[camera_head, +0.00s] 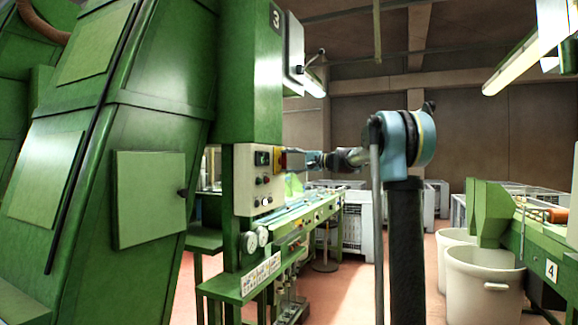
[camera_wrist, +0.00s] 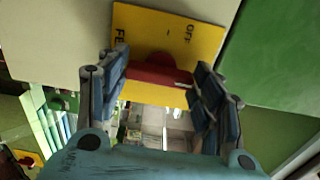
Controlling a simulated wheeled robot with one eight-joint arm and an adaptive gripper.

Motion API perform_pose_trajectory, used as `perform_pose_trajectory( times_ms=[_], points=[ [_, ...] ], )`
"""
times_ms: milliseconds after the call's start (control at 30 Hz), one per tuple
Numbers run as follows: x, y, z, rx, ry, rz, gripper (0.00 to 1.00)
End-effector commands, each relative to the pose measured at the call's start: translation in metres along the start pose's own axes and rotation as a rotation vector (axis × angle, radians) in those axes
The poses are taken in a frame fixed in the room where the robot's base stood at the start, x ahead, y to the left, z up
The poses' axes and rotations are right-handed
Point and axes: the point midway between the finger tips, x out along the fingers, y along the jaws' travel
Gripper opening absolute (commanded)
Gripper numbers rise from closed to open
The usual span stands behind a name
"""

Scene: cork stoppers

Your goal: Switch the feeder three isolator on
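The isolator is a yellow plate (camera_wrist: 165,32) with a red handle (camera_wrist: 155,72), on the cream panel below the number 3 sign. The plate shows "OFF" and part of a word starting "FE", both turned sideways in the wrist view. In the head view the red handle (camera_head: 283,160) is small and partly hidden by my gripper (camera_head: 300,160), which reaches it from the right. In the wrist view my gripper (camera_wrist: 162,88) has its fingers spread, one by each end of the handle. Whether they touch it is unclear.
A green cabinet (camera_head: 150,200) stands close at left. A workbench (camera_head: 310,215) runs back below my arm. White bins (camera_head: 485,285) stand at right, with open floor between.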

Motion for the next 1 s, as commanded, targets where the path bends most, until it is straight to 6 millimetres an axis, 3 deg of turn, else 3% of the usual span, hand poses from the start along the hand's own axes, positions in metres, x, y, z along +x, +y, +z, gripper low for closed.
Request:
perform_pose_trajectory(
  times_ms=[100, 567, 1000],
  points=[
    [-0.001, 0.001, -0.001, -0.001, 0.003, 0.002, 0.8],
    [-0.007, 0.0, 0.0, -0.001, 0.002, 0.001, 0.8],
    [-0.084, 0.001, -0.001, 0.0, 0.003, 0.001, 0.8]
  ],
)
